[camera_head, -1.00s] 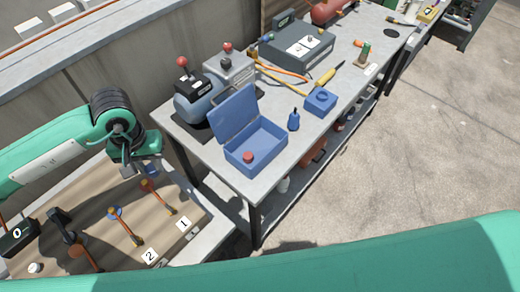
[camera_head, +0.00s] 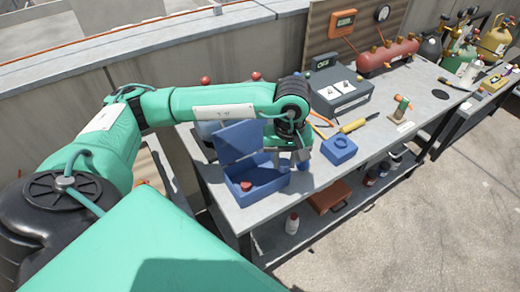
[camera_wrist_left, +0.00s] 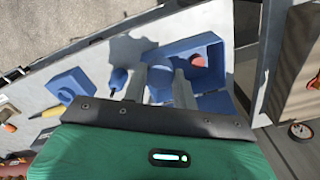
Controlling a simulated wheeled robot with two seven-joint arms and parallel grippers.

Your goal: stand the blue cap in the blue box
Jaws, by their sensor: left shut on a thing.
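The blue box (camera_head: 262,188) stands open on the grey workbench, its lid tilted up at the back. It also shows in the wrist view (camera_wrist_left: 213,42). A red cap (camera_head: 246,186) lies inside it. My left gripper (camera_head: 288,163) is beside the box's right end in the head view. It is shut on the blue cap (camera_wrist_left: 160,88), which shows between the two fingers in the wrist view, apparently outside the box wall; its exact height is unclear. In the head view the cap (camera_head: 283,166) is partly hidden by the fingers. My right gripper is out of view.
A small dark blue bottle (camera_wrist_left: 118,78) stands close to the gripper. A blue block with a round top (camera_head: 339,149), a yellow-handled tool (camera_head: 354,125) and a grey instrument case (camera_head: 340,92) are to the right. The bench's front strip is clear.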

